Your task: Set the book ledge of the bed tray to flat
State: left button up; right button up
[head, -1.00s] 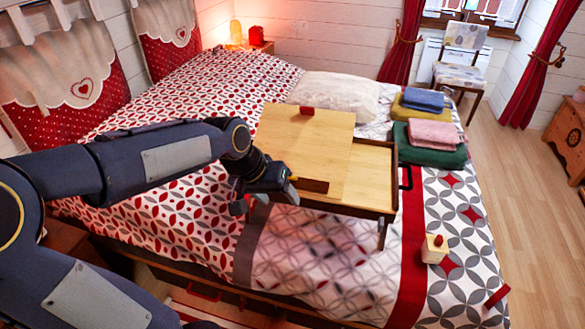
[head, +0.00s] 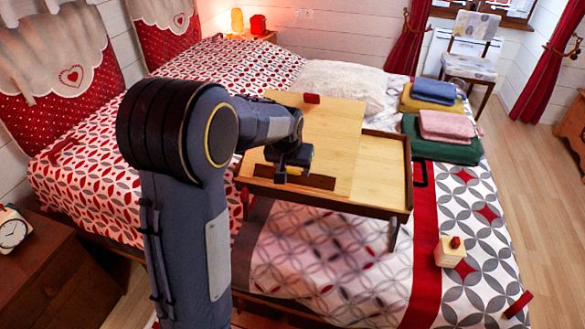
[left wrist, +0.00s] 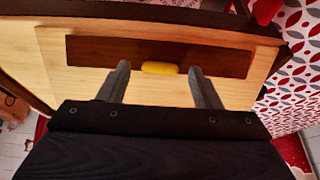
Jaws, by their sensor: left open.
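The wooden bed tray (head: 385,170) stands on the bed, with a light panel (head: 320,125) on its left part. The book ledge (head: 318,182) is a dark brown strip along the panel's front edge, partly hidden by my left gripper (head: 283,175). In the left wrist view the ledge (left wrist: 100,50) spans the top, with a yellow tab (left wrist: 160,68) at its lower middle. My open left gripper (left wrist: 160,78) has one finger on each side of the tab, with gaps. I cannot tell whether the fingers touch the ledge. My right gripper is out of view.
A small red piece (head: 311,98) sits at the panel's far edge. Folded towels (head: 445,125) and a pillow (head: 345,84) lie beyond the tray. A cream box with a red top (head: 449,252) stands on the bed at right. A nightstand (head: 60,265) with a clock is at left.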

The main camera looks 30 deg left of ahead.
pick_arm(q)
jog(key=c, duration=1)
jog(key=shift+w+a+p, duration=0.1)
jog(key=shift+p, duration=0.25)
jog(key=g+p, duration=0.1)
jog(key=w+g+p, duration=0.1)
jog(key=p, duration=0.1)
jog(key=shift+a+r+h+p, duration=0.15)
jog(key=shift+r+h+p, duration=0.05)
jog(key=shift+h+p, duration=0.1)
jog(key=shift+w+f+g, duration=0.2)
jog(key=shift+f+g, duration=0.1)
jog(key=o, duration=1)
